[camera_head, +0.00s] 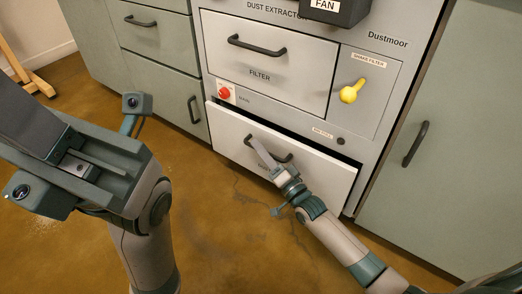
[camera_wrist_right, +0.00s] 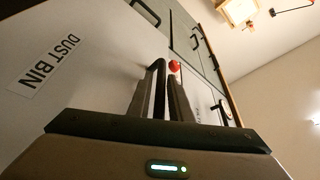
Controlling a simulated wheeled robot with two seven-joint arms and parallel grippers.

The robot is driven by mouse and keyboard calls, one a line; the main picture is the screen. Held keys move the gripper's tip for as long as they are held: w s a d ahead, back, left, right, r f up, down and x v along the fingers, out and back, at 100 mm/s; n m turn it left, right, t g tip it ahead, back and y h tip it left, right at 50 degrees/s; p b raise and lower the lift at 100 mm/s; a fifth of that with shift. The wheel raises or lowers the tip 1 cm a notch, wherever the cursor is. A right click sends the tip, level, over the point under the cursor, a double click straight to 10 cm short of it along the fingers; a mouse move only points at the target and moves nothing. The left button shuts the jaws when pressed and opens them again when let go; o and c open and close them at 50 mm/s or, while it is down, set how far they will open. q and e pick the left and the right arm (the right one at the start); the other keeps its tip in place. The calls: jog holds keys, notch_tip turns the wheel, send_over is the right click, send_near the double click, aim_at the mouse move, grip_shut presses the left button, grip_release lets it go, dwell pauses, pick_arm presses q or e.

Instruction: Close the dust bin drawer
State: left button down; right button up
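The dust bin drawer (camera_head: 318,171) is the pale lower drawer of the dust extractor cabinet in the head view. It stands partly pulled out, with a dark gap along its top edge. Its label also shows in the right wrist view (camera_wrist_right: 46,70). The drawer's dark handle (camera_head: 287,155) shows in the wrist view too (camera_wrist_right: 159,82), between my right gripper's fingers. My right gripper (camera_head: 264,155) is at the left part of that handle and looks shut on it. My left gripper (camera_head: 38,118) is large in the left foreground, away from the drawer; its finger opening is unclear.
Above are the closed filter drawer (camera_head: 300,75), a red knob (camera_head: 224,94) and a yellow lever (camera_head: 351,91). Green-grey cabinets stand at left (camera_head: 150,70) and right (camera_head: 445,110). The brown floor (camera_head: 215,215) before the drawer is clear apart from my arms.

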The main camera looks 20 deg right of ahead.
aim_at(275, 148)
jog(key=shift+c, duration=0.6)
grip_shut()
jog(key=w+d, duration=0.2)
jog(key=d, duration=0.1)
jog(key=shift+w+d, duration=0.1)
jog(key=shift+w, duration=0.15)
jog(key=shift+d, duration=0.1)
jog(key=shift+o, duration=0.6)
grip_release()
jog(key=shift+w, duration=0.1)
